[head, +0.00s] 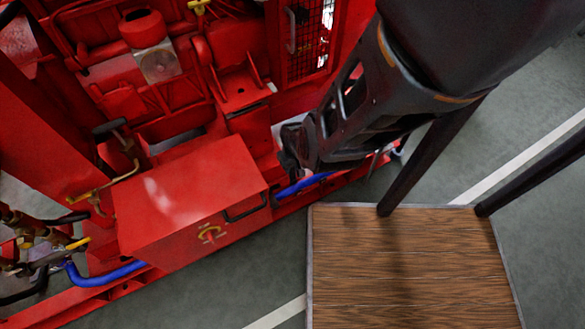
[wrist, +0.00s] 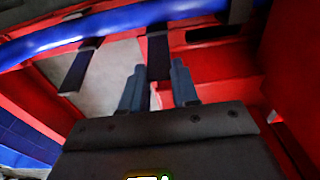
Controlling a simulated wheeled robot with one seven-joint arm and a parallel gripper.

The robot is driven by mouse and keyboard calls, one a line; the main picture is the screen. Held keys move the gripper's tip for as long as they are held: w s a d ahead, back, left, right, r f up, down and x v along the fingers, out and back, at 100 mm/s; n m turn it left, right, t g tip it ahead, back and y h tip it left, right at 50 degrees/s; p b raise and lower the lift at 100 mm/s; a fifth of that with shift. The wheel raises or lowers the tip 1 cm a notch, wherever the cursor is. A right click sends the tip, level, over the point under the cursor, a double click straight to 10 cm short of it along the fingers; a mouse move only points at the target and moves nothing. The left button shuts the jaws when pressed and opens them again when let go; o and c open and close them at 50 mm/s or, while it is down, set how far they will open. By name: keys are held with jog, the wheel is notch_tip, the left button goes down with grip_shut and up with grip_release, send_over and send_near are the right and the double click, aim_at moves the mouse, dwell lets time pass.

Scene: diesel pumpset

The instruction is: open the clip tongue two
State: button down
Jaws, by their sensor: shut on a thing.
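A dark, flat clip tongue (wrist: 158,55) hangs down from the blue hose (wrist: 110,28) in the wrist view. A second dark tongue (wrist: 80,66) hangs from the same hose further left. My gripper (wrist: 158,82) has one grey finger on each side of the tongue nearer the middle, and it is shut on that tongue. I cannot read which number it bears. In the head view my gripper (head: 287,160) reaches down at the machine's edge, just above the blue hose (head: 305,184). The tongues cannot be made out there.
A red box (head: 190,195) with a black handle stands left of my gripper. Red machine frame surrounds the hose, and a red wall (wrist: 295,70) is close on the right in the wrist view. A wooden-topped platform (head: 410,265) lies in front, with open grey floor around it.

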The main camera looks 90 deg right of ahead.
aim_at(292, 167)
jog(key=shift+w+d+r, duration=0.1)
jog(key=shift+w+d, duration=0.1)
jog(key=shift+d, duration=0.2)
jog(key=c, duration=1.2)
grip_release()
jog(key=o, duration=0.4)
jog(key=shift+s+a, duration=0.1)
jog(key=shift+a, duration=0.1)
jog(key=shift+c, duration=0.2)
jog(key=r+p, duration=0.1)
jog(key=r, duration=0.1)
jog(key=r+p, duration=0.2)
jog(key=r, duration=0.1)
jog(key=r+p, duration=0.2)
jog(key=shift+s+a+r, duration=0.15)
jog(key=shift+a+r, duration=0.15)
jog(key=shift+r, duration=0.05)
